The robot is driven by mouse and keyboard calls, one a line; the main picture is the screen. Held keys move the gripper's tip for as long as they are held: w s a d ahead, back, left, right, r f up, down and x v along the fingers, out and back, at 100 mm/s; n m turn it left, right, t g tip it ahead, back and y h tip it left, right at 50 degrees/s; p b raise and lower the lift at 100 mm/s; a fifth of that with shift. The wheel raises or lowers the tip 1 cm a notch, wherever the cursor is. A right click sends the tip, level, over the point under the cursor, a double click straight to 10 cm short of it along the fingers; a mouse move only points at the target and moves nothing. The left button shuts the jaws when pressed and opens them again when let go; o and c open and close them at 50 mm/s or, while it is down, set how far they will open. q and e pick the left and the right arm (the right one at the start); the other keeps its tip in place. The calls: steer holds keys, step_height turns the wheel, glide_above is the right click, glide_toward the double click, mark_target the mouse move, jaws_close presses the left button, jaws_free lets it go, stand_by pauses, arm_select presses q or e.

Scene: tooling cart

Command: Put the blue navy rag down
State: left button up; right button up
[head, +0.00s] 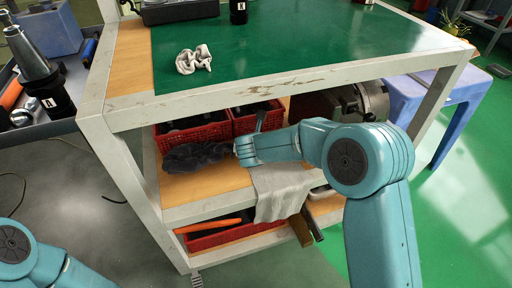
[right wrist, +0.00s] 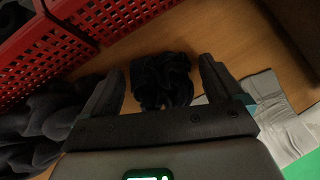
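A crumpled dark rag (right wrist: 162,82), nearly black in this light, lies on the wooden shelf between the fingers of my right gripper (right wrist: 162,70). The fingers stand apart, with bare wood showing on both sides of the rag. A second, larger dark cloth-like bundle (right wrist: 38,125) lies to the left in the right wrist view. In the head view a dark crumpled bundle (head: 195,156) lies on the middle shelf, left of my right gripper (head: 240,152). I cannot tell navy from black here. My left gripper is out of view; only part of that arm shows.
Red baskets (head: 192,131) stand behind on the shelf. A grey cloth (head: 280,190) hangs over the shelf's front edge. The green cart top (head: 310,40) is above, with a pale crumpled rag (head: 194,60) on it. A metal chuck-like part (head: 368,101) sits at right.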

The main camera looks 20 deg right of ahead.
steer(key=shift+d, duration=0.15)
steer(key=shift+r+p, duration=0.3)
steer(key=shift+p, duration=0.1)
steer(key=p+v, duration=0.3)
steer(key=v, duration=0.9)
steer(key=shift+s+f, duration=0.1)
steer(key=shift+f, duration=0.05)
